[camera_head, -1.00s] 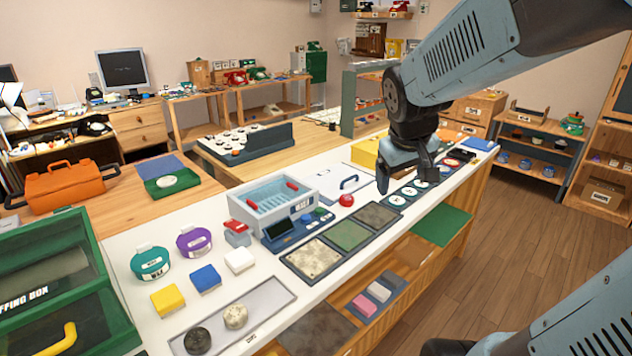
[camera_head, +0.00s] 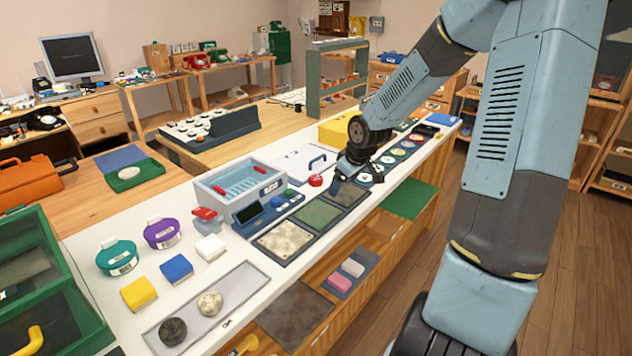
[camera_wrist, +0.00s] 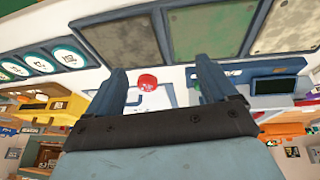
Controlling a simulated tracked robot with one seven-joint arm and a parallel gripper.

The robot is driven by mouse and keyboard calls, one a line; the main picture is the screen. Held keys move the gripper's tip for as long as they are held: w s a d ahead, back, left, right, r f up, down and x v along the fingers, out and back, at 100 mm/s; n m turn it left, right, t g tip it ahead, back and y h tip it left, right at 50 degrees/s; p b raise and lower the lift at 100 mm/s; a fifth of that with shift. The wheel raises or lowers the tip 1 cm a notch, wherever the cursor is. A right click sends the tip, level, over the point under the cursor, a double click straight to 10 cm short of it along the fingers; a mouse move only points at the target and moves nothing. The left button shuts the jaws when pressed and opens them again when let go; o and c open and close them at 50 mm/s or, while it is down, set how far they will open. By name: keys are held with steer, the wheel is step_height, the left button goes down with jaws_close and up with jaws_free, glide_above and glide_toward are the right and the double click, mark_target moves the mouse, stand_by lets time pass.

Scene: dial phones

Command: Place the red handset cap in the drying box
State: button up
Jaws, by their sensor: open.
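The red round cap (camera_head: 315,180), with a pale mark on top, sits on the white counter beside a white sheet or board. It also shows in the wrist view (camera_wrist: 148,83), between the lines of my fingers. My gripper (camera_head: 341,181) is low over the counter, just right of the cap and partly hidden by its own wrist. In the wrist view my gripper (camera_wrist: 160,70) has its two fingers wide apart with nothing held. A pale open box with red grips (camera_head: 216,190), apparently the drying box, stands left of the cap, with blue ribs inside.
A blue device with a screen (camera_head: 248,213) and a tray of textured pads (camera_head: 283,240) lie between box and counter edge. A small red-topped block (camera_head: 205,214) sits at the box's left. Numbered discs (camera_head: 388,160) line the counter beyond my gripper. A yellow box (camera_head: 338,130) stands behind.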

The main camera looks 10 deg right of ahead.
mark_target(316, 177)
steer(key=w, duration=0.1)
steer(key=w+f+y, duration=0.1)
steer(key=w+f+t+y, duration=0.1)
steer(key=w, duration=0.1)
steer(key=shift+d, duration=0.3)
steer(key=w, duration=0.1)
steer(key=w+d+r+t+y, duration=0.1)
steer(key=w+d+t+y, duration=0.1)
steer(key=shift+w+r, duration=0.25)
steer(key=shift+w, duration=0.1)
steer(key=shift+w+t+y, duration=0.3)
steer(key=shift+w+t, duration=0.3)
steer(key=shift+w, duration=0.15)
steer(key=shift+x, duration=6.3)
steer(key=shift+s+f, duration=0.1)
steer(key=shift+s, duration=0.05)
steer(key=c, duration=1.2)
